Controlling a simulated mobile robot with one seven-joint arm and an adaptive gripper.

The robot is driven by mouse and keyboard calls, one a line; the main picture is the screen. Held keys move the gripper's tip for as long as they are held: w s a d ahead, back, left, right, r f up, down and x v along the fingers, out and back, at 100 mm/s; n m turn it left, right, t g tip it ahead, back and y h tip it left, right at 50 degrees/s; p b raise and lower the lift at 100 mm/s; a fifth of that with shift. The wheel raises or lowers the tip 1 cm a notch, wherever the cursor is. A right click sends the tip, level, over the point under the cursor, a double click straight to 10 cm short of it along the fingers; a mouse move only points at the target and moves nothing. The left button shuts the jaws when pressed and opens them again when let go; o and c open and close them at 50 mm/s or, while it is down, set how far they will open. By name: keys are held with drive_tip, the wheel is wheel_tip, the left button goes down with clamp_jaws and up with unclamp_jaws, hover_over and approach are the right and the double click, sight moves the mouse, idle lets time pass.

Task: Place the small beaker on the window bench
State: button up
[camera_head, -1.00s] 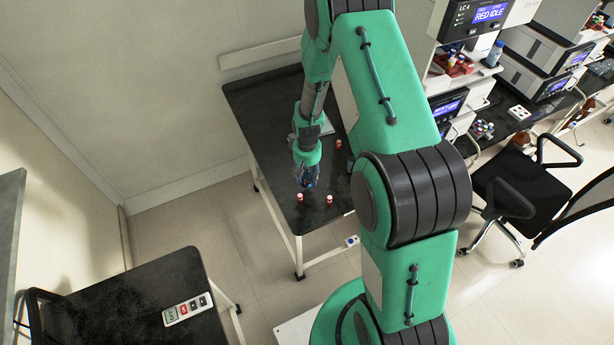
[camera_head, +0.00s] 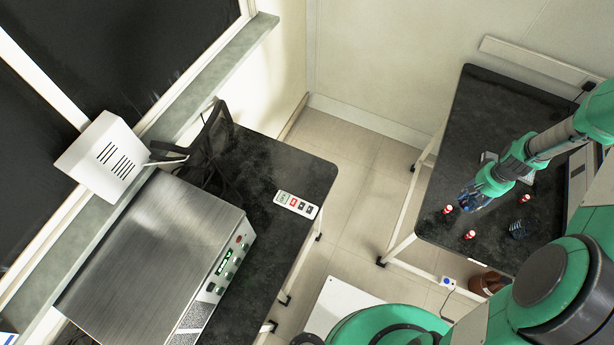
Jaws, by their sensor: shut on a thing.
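My gripper (camera_head: 470,198) is over the dark bench (camera_head: 490,100) on the right. It is shut on a small, glassy, bluish thing that looks like the small beaker; its outline is mostly hidden by the fingers. The window bench (camera_head: 300,172) is the black bench on the left, beside the window. A bare patch of it shows at its far right corner. My gripper is well apart from it, across a floor gap.
Red-capped vials (camera_head: 469,234) and another glass vessel (camera_head: 520,230) stand near my gripper. Bare floor (camera_head: 355,190) separates the benches.

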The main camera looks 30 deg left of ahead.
drive_tip(key=shift+a, duration=0.1)
drive_tip(key=s+a+r+n+b, duration=0.1)
drive_tip(key=a, duration=1.6)
drive_tip(key=s+a+r+n, duration=0.1)
drive_tip(key=s+a, duration=0.1)
drive_tip(key=a, duration=1.5)
drive_tip(key=shift+n, duration=0.7)
drive_tip(key=s+a, duration=0.3)
drive_tip(key=a, duration=0.2)
drive_tip(key=s+a, duration=0.3)
drive_tip(key=a, duration=0.2)
drive_tip(key=s+a+b, duration=0.1)
drive_tip(key=s+a, duration=0.2)
drive_tip(key=a, duration=0.3)
drive_tip(key=shift+r, duration=0.4)
drive_tip(key=shift+n, duration=0.6)
drive_tip(key=s+a, duration=0.8)
drive_tip(key=s+a+r, duration=0.1)
drive_tip(key=s+a, duration=0.3)
drive_tip(key=s, duration=0.1)
drive_tip(key=shift+s+a+b, duration=0.1)
drive_tip(key=shift+a+b, duration=0.15)
drive_tip(key=shift+b, duration=0.1)
